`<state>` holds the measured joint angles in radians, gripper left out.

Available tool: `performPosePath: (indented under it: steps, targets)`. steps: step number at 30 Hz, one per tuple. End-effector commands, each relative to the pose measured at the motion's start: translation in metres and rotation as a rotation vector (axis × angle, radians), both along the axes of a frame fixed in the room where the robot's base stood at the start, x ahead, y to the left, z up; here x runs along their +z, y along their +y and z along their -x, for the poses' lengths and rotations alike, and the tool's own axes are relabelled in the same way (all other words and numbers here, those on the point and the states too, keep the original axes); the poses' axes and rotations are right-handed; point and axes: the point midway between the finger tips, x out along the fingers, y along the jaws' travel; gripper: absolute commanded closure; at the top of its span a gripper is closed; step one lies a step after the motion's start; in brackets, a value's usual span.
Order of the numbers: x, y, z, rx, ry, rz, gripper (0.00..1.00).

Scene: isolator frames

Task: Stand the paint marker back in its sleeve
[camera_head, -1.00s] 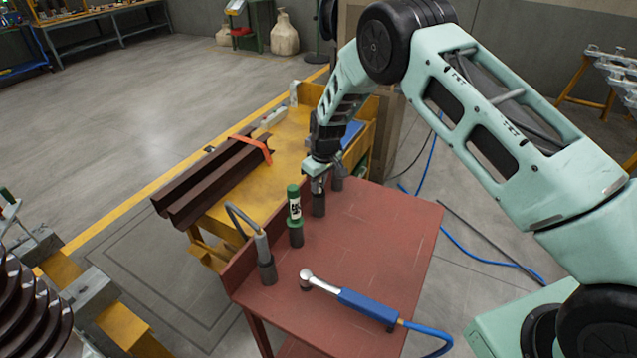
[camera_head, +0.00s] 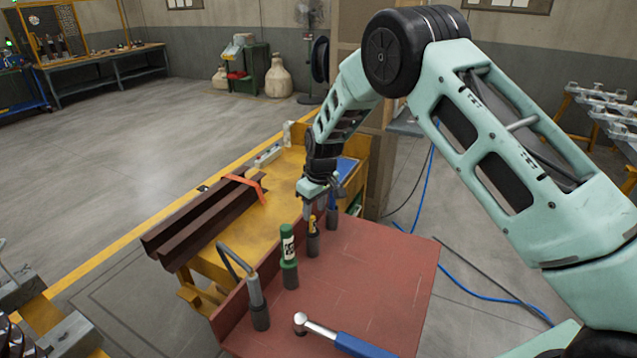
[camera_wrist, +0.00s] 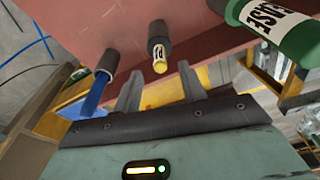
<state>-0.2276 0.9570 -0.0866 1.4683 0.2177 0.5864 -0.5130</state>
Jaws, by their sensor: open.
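The paint marker (camera_head: 313,224) is a short yellow piece standing upright in a dark grey sleeve (camera_head: 313,246) on the red table. In the wrist view the marker's yellow end with a pale label (camera_wrist: 160,62) shows in the mouth of its sleeve (camera_wrist: 159,31). My gripper (camera_head: 311,208) is just above the marker, pointing down. In the wrist view its two fingers (camera_wrist: 160,75) are spread apart, with the marker beyond the gap and nothing held. How deep the marker sits is hidden by the sleeve.
A green grease tube (camera_head: 288,243) stands in a sleeve nearer me, and a blue-handled tool (camera_head: 333,215) in one beyond. A grey bent tool (camera_head: 254,290) stands near the left edge. A blue-handled ratchet (camera_head: 350,343) lies in front. The table's right side (camera_head: 380,270) is clear.

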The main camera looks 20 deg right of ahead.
Motion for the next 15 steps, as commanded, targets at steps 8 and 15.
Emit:
performPosePath:
  steps: [8, 15]
  targets:
    - [0.064, -0.005, 0.008, -0.001, -0.005, -0.002, 0.58]
    - [0.103, -0.008, 0.013, -0.001, -0.002, -0.001, 0.58]
